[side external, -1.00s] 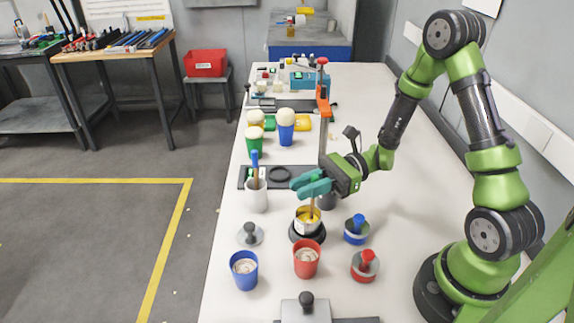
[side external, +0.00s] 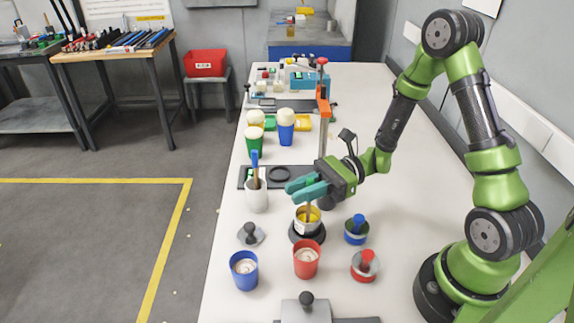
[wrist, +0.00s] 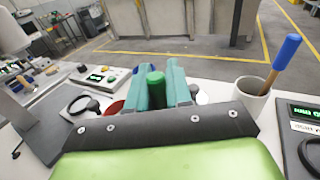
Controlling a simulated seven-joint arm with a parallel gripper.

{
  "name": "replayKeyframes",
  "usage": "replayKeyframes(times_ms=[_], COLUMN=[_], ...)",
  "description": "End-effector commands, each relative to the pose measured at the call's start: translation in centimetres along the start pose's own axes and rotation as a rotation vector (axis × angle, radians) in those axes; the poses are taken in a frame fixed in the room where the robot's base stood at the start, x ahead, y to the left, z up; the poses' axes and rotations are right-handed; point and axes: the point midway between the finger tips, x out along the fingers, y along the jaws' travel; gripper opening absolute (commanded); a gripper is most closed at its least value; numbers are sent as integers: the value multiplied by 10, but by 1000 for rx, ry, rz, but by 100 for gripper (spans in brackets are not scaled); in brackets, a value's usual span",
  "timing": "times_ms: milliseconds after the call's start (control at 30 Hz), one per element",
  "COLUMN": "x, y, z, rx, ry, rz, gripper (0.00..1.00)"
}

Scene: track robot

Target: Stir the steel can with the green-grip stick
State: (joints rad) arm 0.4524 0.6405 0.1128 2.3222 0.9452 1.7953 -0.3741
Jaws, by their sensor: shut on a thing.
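In the wrist view the green grip (wrist: 156,91) shows between the teal fingers. In the side view the stick's tan shaft (side external: 309,212) runs down from the fingers into the can. The shaft's lower end is hidden in the can.
A white cup (side external: 257,197) with a blue-handled stick (side external: 254,158) stands left of the can. A red cup (side external: 307,262), a blue cup (side external: 244,273), a blue-handled item (side external: 356,230) and a red-handled item (side external: 365,266) stand in front and right.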

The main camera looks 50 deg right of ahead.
Motion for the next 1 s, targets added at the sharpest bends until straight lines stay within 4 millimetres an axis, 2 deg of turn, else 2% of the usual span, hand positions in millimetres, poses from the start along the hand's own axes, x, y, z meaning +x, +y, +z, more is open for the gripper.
replayKeyframes(times_ms=[333,1000], x=[0,-2], y=[0,0], z=[3,56], rx=[-2,-3], ry=[0,0], rz=[0,-1], gripper=[0,0])
